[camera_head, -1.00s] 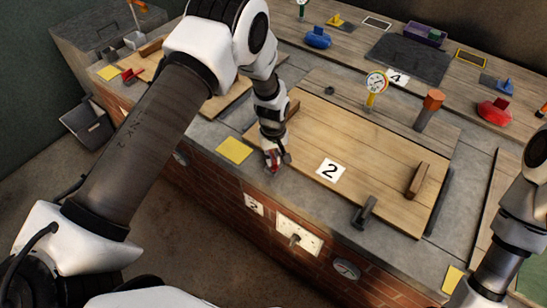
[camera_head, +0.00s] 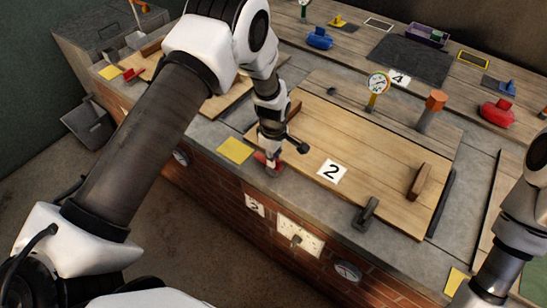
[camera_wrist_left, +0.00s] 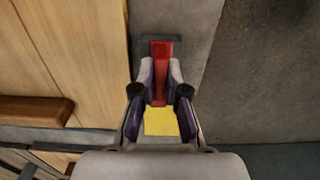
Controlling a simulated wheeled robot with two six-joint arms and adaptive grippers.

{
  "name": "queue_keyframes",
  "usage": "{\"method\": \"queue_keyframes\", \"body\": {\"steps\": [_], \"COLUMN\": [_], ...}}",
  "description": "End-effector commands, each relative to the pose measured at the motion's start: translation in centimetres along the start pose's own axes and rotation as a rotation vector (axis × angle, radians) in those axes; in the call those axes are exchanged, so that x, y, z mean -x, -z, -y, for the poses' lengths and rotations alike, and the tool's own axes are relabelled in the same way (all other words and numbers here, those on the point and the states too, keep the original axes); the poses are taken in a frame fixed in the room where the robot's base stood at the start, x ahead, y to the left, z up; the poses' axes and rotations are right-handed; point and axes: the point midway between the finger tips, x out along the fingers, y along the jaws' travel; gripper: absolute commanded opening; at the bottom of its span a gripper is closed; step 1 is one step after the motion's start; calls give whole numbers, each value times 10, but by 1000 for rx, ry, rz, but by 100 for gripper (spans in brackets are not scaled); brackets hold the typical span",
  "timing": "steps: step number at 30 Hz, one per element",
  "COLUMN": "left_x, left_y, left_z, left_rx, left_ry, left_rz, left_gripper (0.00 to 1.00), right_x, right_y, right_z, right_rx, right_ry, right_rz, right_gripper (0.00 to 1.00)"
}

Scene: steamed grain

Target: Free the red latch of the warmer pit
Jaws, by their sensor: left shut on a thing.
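The red latch (camera_head: 261,157) is on the stone ledge at the near left corner of the wooden lid marked 2 (camera_head: 370,150). In the left wrist view the red latch (camera_wrist_left: 161,52) is a red bar on a dark base plate (camera_wrist_left: 143,48), beside the lid's edge (camera_wrist_left: 80,50). My left gripper (camera_head: 269,165) reaches down onto the latch; in the wrist view its fingers (camera_wrist_left: 160,85) are shut on the red bar, one on each side. The fingers partly hide the latch. My right arm shows at the right edge, but its gripper is out of view.
A yellow square (camera_head: 235,150) lies on the ledge left of the latch. A dark latch (camera_head: 366,213) stands at the lid's near right, and a wooden handle (camera_head: 418,181) is on the lid. A dial (camera_head: 378,84) and an orange-topped post (camera_head: 432,105) stand behind.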

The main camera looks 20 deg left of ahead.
Motion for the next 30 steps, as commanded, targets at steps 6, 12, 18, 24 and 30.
{"method": "queue_keyframes", "body": {"steps": [6,12,18,24,30], "left_x": [-1,-1,-1,2,33], "left_y": [-1,-1,0,0,0], "left_z": [1,1,1,0,-1], "left_rx": [10,10,8,7,7], "left_ry": [3,3,2,0,-3], "left_rz": [1,1,0,0,-1], "left_gripper": [0,0,38,38,38], "right_x": [0,0,0,0,0], "right_y": [0,0,0,0,0], "right_z": [0,0,0,0,0], "right_rx": [0,0,0,0,0], "right_ry": [0,0,0,0,0], "right_rz": [0,0,0,0,0], "right_gripper": [40,40,40,40,40]}}
